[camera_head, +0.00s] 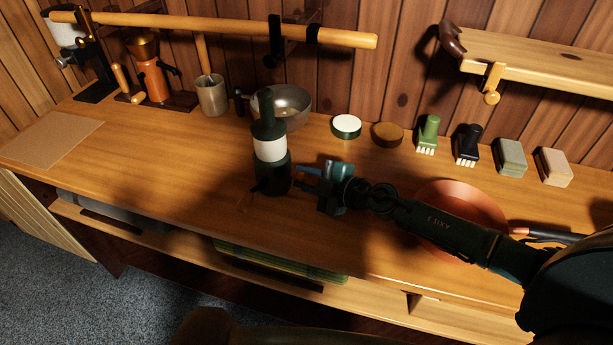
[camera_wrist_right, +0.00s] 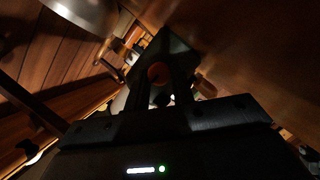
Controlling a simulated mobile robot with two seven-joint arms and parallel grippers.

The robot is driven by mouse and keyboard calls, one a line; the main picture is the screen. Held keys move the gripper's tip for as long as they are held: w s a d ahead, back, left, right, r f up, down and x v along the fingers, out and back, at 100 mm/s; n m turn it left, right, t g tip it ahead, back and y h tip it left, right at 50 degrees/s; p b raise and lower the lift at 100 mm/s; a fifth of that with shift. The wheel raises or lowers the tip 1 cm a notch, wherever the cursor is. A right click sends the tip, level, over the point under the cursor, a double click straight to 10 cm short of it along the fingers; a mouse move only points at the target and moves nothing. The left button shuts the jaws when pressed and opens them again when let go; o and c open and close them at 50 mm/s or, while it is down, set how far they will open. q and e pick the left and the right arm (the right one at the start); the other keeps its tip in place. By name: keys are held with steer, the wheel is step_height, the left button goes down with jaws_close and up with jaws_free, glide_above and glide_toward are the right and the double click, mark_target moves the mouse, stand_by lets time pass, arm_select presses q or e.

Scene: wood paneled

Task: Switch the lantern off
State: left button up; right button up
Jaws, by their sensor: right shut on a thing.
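The lantern (camera_head: 270,148) stands upright on the wooden counter, with a dark green top and base and a white band between them. I cannot tell whether the band is lit. My right gripper (camera_head: 300,178) reaches in from the right and is shut at the right side of the lantern's base. In the right wrist view a dark shape, apparently the lantern (camera_wrist_right: 165,50), lies straight ahead, with a round orange-brown spot (camera_wrist_right: 158,73) on it. The exact contact is dark and partly hidden by the fingers. My left gripper is in neither view.
A metal bowl (camera_head: 290,104) stands close behind the lantern. A copper pan (camera_head: 462,200) lies under my right forearm. Round tins (camera_head: 346,126), brushes (camera_head: 427,135) and blocks (camera_head: 510,155) line the back right. The counter (camera_head: 170,165) left of the lantern is clear.

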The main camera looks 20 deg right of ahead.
steer(key=shift+n, duration=0.4)
stand_by(0.3)
steer(key=o, duration=1)
steer(key=v, duration=0.3)
steer(key=b+v, duration=0.1)
steer(key=v, duration=0.2)
steer(key=shift+s+d+f, duration=0.15)
steer(key=shift+s, duration=0.2)
steer(key=shift+s+d, duration=0.25)
steer(key=shift+s, duration=0.1)
